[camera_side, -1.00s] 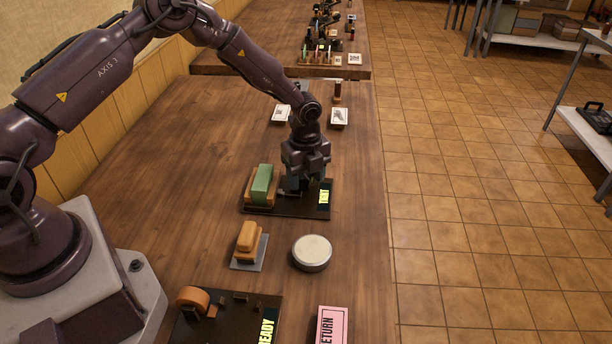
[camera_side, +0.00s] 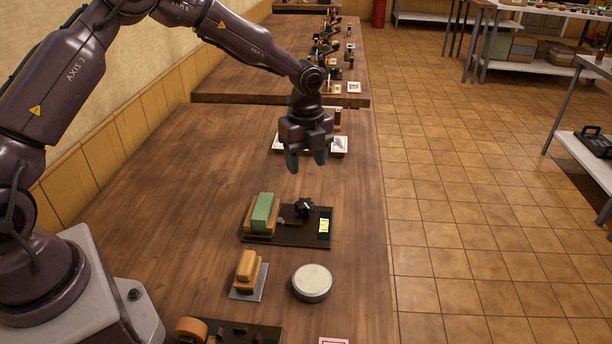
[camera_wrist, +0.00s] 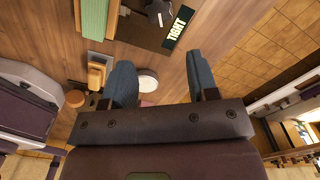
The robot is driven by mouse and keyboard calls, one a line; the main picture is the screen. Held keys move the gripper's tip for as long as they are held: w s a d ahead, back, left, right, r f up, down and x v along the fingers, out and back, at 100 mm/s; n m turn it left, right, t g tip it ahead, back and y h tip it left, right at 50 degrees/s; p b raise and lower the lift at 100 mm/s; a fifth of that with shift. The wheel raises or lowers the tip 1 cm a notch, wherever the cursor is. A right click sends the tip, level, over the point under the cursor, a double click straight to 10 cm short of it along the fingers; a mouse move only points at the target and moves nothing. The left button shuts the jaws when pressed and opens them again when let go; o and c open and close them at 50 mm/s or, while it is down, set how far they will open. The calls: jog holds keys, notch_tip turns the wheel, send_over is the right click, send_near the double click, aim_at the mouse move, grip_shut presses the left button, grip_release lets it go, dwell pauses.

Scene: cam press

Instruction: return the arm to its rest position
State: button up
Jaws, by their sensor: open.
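My gripper (camera_side: 306,162) hangs in the air above the wooden table (camera_side: 190,190), fingers pointing down. It is open and empty, and its two blue-grey fingers show in the wrist view (camera_wrist: 162,85). Below it in the side view stands the cam press, a dark base plate (camera_side: 285,238) with a green block (camera_side: 263,212) in a wooden holder and a black knob (camera_side: 304,208). A lit label on the plate reads TIGHT in the wrist view (camera_wrist: 178,28). The gripper touches none of these.
An orange-brown stamp-like block (camera_side: 247,265) on a grey plate and a round pale-topped tin (camera_side: 312,281) stand nearer the camera. A dark fixture with an orange roll (camera_side: 191,329) is at the bottom edge. White trays (camera_side: 338,146) lie behind my gripper. The table's left side is bare.

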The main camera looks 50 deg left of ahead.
jog(key=shift+r, duration=0.35)
jog(key=s+d+r+n+t, duration=0.1)
jog(key=s+r+n+t, duration=0.1)
jog(key=s+r+n, duration=0.8)
jog(key=s+d+r+n+t, duration=0.1)
jog(key=s+r+n+t, duration=0.2)
jog(key=s+r+n, duration=0.7)
jog(key=shift+s+d+r+t, duration=0.2)
jog(key=shift+s+d+t, duration=0.15)
jog(key=shift+s, duration=3.8)
